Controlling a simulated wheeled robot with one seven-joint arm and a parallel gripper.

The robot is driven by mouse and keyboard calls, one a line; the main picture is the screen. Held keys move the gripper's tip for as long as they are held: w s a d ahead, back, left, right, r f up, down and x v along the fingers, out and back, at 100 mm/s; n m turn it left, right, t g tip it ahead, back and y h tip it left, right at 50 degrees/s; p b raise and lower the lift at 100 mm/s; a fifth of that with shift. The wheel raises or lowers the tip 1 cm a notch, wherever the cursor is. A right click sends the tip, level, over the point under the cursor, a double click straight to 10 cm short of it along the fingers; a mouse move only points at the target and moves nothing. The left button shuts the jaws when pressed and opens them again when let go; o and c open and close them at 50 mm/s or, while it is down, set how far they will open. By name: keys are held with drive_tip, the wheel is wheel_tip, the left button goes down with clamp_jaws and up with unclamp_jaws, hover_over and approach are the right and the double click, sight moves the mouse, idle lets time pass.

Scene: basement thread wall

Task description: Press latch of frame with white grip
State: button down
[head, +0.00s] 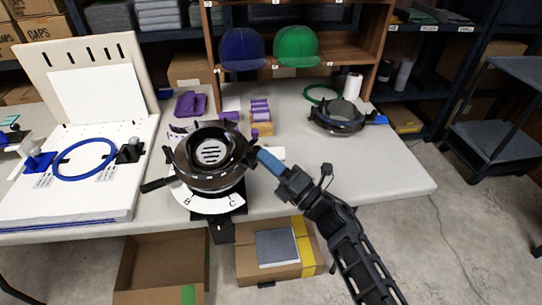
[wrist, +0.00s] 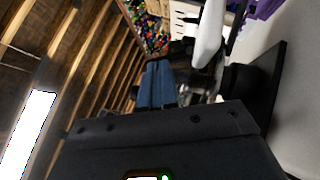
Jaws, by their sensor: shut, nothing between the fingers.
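A dark round frame (head: 210,178) sits on the black machine at the front of the table, above a white dial plate marked with letters (head: 215,203). A black handle (head: 155,185) sticks out at its lower left. My gripper (head: 263,155) has blue fingers and is shut and empty at the right side of the frame. I cannot tell if it touches. In the wrist view, the closed fingers (wrist: 156,72) point at dark machine parts, with a long white grip (wrist: 209,36) just to their right. The latch cannot be made out.
A second dark ring frame with a blue grip (head: 338,117) lies at the back right. A white board with a blue hoop (head: 85,160) stands at left. Blue (head: 242,49) and green caps (head: 296,46) sit on a wooden shelf. The table's right end is clear.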

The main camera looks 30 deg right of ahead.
drive_tip(key=shift+w+d+r+m+g+h+p, duration=0.3)
drive_tip(key=shift+w+r+m+g+h+p, duration=0.35)
drive_tip(key=shift+p, duration=1)
drive_tip(key=shift+w+d+r+m+g+h+p, duration=0.3)
drive_tip(key=shift+w+r+m+p, duration=0.45)
drive_tip(key=shift+p, duration=0.9)
drive_tip(key=shift+s+r, duration=0.1)
drive_tip(key=shift+s, duration=0.05)
drive_tip(key=shift+a+r, duration=0.1)
